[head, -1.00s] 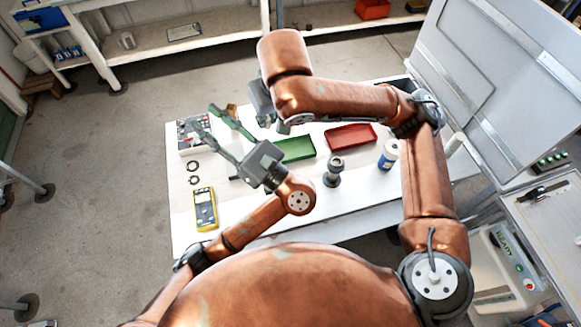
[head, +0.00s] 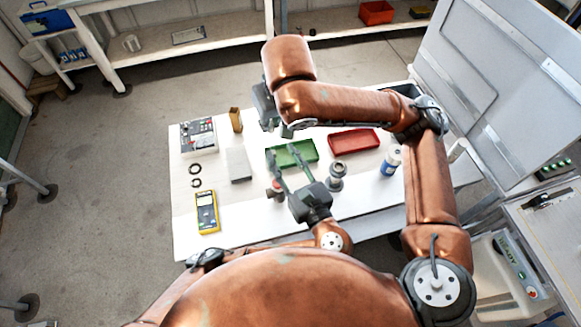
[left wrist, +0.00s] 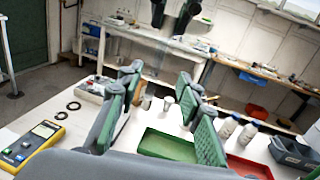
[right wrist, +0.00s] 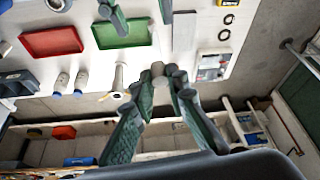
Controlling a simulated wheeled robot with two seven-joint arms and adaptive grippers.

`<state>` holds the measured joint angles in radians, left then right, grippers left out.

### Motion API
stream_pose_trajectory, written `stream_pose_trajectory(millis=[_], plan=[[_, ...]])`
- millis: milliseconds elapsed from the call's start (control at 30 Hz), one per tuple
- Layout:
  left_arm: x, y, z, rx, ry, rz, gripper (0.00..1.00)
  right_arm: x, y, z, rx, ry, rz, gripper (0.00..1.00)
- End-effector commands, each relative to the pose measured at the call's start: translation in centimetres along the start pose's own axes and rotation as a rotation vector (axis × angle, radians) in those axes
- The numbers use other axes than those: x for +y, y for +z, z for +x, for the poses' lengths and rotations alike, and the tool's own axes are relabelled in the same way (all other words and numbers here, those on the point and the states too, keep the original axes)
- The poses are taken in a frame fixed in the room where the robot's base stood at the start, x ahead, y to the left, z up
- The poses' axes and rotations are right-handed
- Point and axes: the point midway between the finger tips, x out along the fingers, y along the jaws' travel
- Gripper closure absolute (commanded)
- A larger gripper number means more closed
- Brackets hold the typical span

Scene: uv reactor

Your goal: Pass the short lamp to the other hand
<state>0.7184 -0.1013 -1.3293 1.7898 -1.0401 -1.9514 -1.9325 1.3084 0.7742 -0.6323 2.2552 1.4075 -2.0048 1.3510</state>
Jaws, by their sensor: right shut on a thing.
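My right gripper (right wrist: 160,80) is shut on a small grey piece, taken as the end of the short lamp (right wrist: 158,70), seen nearly end-on between its fingertips. The rest of the lamp is hard to make out. In the head view the right gripper (head: 266,106) hangs over the back of the table, partly hidden by my arm. My left gripper (head: 283,160) is open and empty, pointing toward the back over the green tray's front. Its spread fingers show in the left wrist view (left wrist: 162,85), with the right gripper (left wrist: 172,14) ahead and above, apart from it.
A green tray (head: 305,160) and red tray (head: 375,143) lie on the white table. A dark round-based holder (head: 337,183) stands beside my left gripper. A white bottle (head: 390,160) is on the right; a yellow meter (head: 206,212) and control box (head: 197,148) are on the left.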

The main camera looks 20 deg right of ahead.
Motion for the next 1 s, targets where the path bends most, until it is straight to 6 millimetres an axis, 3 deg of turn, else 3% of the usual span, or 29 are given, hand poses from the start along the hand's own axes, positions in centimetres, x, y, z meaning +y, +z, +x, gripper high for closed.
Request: stream_pose_trajectory(millis=[200,400,800,1000], plan=[[0.1,0.1,3.9,-0.003,0.002,0.003,0.67,0.0,0.0,0.0,0.0,0.0,0.0,1.0],[0.1,0.1,6.0,-0.003,0.002,0.001,0.67,0.0,0.0,0.0,0.0,0.0,0.0,1.0],[0.0,0.0,6.6,-0.001,0.001,0.001,0.67,0.0,0.0,0.0,0.0,0.0,0.0,1.0],[0.0,0.0,6.5,-0.001,0.001,0.001,0.8,0.0,0.0,0.0,0.0,0.0,0.0,1.0]])
